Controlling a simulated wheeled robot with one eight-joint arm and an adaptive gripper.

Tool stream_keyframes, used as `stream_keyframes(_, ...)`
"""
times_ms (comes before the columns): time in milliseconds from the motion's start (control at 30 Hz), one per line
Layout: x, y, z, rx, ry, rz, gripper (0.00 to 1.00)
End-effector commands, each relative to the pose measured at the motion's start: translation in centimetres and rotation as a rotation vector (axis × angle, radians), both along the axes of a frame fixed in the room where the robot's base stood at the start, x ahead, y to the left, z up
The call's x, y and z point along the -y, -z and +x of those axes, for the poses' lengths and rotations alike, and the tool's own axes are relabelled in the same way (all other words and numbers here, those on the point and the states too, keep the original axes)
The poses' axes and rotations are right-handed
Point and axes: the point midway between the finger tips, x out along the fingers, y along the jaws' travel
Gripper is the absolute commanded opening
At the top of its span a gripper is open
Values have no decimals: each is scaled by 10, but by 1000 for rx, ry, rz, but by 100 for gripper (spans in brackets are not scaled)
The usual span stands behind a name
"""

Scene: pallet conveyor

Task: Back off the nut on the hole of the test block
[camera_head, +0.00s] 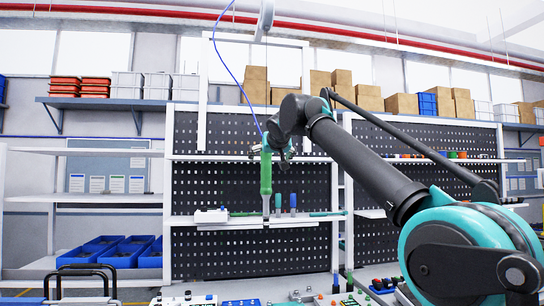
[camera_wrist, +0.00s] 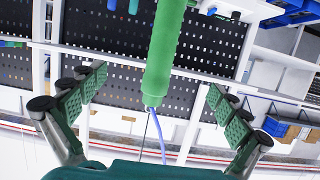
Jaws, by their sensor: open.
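A green hanging tool (camera_head: 266,172) hangs upright from a thin blue cord in the head view, with its grey shaft pointing down. My gripper (camera_head: 272,148) is at the upper end of this tool. In the wrist view my gripper (camera_wrist: 158,84) is open, with a green padded finger on each side of the green tool (camera_wrist: 165,50). A gap shows between the tool and each finger. Small parts and blocks stand at the bottom edge of the head view, partly cut off. I cannot tell which is the test block, and I cannot make out the nut.
A perforated dark panel with a white shelf (camera_head: 190,220) stands behind the tool. Blue bins (camera_head: 121,252) sit at the lower left. Cardboard boxes (camera_head: 400,103) line the top shelf. The blue cord (camera_head: 243,88) runs up from the tool.

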Motion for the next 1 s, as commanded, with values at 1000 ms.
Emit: stream_keyframes(1000,-21,25,78,-1,0,0,100)
